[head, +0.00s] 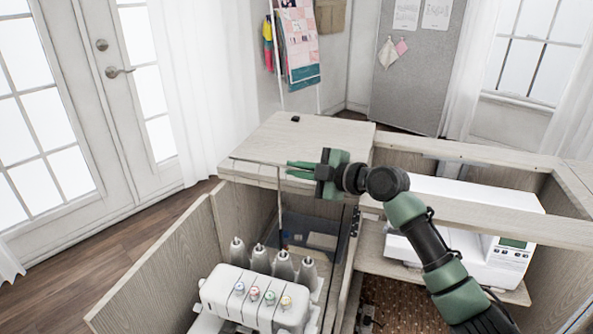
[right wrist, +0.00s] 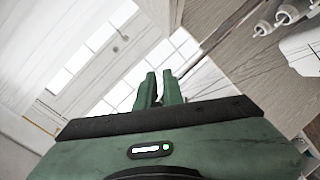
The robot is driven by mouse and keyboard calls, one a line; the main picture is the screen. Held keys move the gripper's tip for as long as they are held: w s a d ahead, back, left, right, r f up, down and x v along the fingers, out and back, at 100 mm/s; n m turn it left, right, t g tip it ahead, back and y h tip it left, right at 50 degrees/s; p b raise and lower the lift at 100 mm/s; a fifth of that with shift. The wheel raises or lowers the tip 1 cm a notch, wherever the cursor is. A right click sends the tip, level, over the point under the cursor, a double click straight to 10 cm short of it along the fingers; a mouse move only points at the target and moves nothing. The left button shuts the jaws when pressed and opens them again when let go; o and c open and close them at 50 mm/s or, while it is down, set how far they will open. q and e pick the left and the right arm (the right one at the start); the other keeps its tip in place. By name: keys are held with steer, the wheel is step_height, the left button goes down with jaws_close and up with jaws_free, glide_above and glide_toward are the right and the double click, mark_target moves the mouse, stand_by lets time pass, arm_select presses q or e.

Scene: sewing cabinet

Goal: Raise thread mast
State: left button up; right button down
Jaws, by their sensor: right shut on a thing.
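The thread mast (head: 280,208) is a thin upright rod with a thin crossbar at its top, standing behind the white serger (head: 255,297) and its grey spool cones. My right gripper (head: 289,169) reaches in from the right at the crossbar's height and is shut on the mast near its top. In the right wrist view, the green fingers (right wrist: 160,86) are close together with a narrow gap; the held part is too small to make out there. My left gripper is not in view.
The cabinet's wooden top panel (head: 300,137) lies just behind the gripper, with a small black item (head: 295,118) on it. A white sewing machine (head: 462,212) sits in the right bay under a wooden rail. A blue-grey bin (head: 318,236) is behind the serger.

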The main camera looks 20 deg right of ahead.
steer(key=shift+r, duration=0.3)
steer(key=c, duration=1.6)
jaws_free()
steer(key=shift+o, duration=0.3)
steer(key=shift+f, duration=0.1)
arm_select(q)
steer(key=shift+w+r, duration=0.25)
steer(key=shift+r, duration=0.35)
arm_select(e)
steer(key=v, duration=0.8)
